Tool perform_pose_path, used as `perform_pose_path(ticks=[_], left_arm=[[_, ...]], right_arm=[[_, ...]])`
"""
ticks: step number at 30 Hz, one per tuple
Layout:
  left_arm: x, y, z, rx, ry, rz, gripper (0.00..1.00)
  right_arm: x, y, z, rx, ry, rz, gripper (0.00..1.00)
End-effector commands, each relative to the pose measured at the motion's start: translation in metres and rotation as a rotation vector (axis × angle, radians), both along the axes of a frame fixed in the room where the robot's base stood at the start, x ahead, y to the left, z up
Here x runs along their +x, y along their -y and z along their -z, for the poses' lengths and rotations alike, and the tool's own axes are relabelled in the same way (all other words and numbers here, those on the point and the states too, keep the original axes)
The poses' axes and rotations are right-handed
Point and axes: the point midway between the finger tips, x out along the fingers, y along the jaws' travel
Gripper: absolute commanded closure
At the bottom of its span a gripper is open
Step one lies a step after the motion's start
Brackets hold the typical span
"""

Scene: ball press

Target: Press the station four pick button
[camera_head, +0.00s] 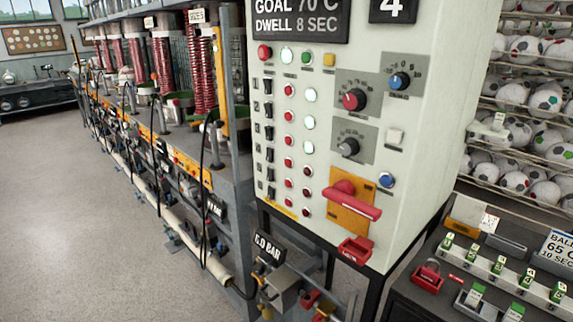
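A pale control cabinet (300,225) stands in the middle with a dark sign reading "4" (393,8) at its top. No button is clearly marked as the pick button. Neither gripper is in view.
A red lever (350,203) on a yellow plate projects from the cabinet's lower front. A row of machines with red coils (202,85) and pipes runs along the left. Ball shelves (530,100) stand behind at right. The grey floor (75,220) at left is clear.

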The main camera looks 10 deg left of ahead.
Motion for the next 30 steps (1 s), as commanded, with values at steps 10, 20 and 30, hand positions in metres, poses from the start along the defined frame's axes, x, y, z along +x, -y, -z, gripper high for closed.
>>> perform_pose_path(ticks=[10,20,30], left_arm=[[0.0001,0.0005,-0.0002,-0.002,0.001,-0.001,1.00],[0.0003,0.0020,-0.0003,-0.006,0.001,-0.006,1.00],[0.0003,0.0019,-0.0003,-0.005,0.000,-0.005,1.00]], right_arm=[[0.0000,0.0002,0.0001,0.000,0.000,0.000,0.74],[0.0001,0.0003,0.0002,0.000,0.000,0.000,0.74],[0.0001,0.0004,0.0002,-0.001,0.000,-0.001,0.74]])
